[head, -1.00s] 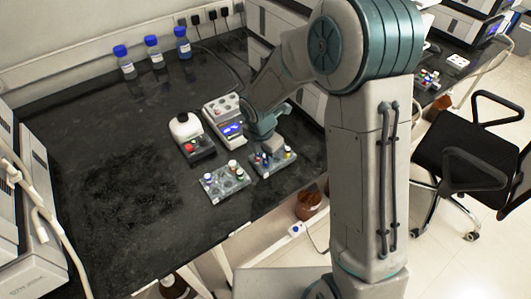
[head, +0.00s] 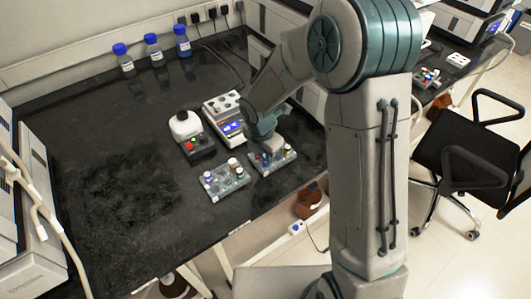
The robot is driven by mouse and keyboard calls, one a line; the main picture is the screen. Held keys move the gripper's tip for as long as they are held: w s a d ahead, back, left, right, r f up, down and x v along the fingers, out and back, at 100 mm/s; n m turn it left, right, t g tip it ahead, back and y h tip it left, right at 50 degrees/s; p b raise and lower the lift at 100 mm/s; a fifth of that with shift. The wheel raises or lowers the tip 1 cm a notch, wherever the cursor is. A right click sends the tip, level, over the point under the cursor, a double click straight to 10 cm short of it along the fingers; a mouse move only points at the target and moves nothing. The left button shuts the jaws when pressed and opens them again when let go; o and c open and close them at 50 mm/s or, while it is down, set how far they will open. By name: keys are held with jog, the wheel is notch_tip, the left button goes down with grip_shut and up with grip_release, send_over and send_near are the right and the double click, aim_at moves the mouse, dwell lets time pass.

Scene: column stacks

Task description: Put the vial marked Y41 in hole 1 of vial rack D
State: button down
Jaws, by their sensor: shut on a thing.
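My gripper (head: 269,152) is low over the right-hand vial rack (head: 263,173) on the black bench. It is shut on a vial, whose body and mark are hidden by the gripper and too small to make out. Several vials with coloured caps stand in that rack around the gripper. A second vial rack (head: 214,195) lies just left of it, with a purple-capped vial (head: 208,177) at its left and a brown-and-white-capped vial (head: 233,164) at its back. I cannot read rack letters, hole numbers or vial marks.
Behind the racks are a white device with dark front (head: 187,128) and a grey block unit with blue display (head: 231,128). Three blue-capped bottles (head: 153,52) stand at the back wall. The bench's left middle is clear.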

jog(key=shift+f, duration=0.1)
jog(key=shift+f+b, duration=0.35)
jog(key=shift+f, duration=0.15)
jog(key=c, duration=0.9)
grip_release()
jog(key=shift+r, duration=0.2)
jog(key=shift+w+r+p, duration=0.1)
jog(key=shift+r+p, duration=0.4)
jog(key=shift+p, duration=0.15)
jog(key=shift+r+p, duration=2.05)
jog(key=shift+r, duration=0.25)
